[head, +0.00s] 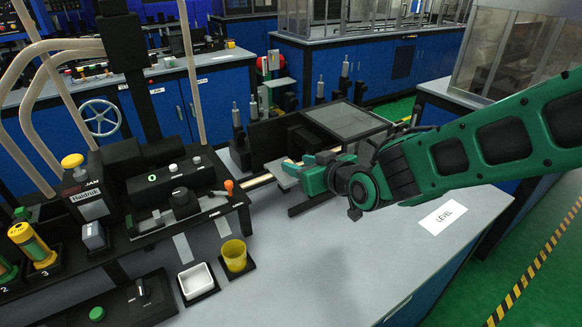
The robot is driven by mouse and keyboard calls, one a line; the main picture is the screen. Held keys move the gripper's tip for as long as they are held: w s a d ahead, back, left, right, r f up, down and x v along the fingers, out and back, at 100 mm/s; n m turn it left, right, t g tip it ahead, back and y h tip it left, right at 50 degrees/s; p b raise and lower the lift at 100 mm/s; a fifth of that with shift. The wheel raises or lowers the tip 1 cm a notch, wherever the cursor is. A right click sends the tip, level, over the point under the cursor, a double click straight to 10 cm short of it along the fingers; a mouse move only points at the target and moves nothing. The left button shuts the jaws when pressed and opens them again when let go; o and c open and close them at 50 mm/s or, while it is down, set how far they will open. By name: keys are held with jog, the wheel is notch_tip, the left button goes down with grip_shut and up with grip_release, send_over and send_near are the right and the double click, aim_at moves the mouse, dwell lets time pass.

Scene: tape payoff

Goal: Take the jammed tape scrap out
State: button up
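I cannot make out the jammed tape scrap. A thin pale tape strip (258,182) runs from the black machine on the left toward a black unit with a clear-topped cover (347,119). My green gripper (300,167) comes in from the right and lies over the strip's right end, in front of that unit. Its fingers point left, over or beside a small grey plate. They hide what lies between and under them, so I cannot tell whether they hold anything.
The black machine (180,190) has a knob, an orange-tipped lever (229,185) and a yellow-topped post marked JAM (73,161). A white tray (197,281) and a yellow cup (234,255) stand in front.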

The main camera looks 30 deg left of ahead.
jog(key=shift+f+x, duration=0.15)
jog(key=shift+x, duration=1.2)
jog(key=shift+f+x, duration=0.1)
jog(key=shift+x, duration=1.25)
jog(key=shift+s+d, duration=0.1)
grip_shut()
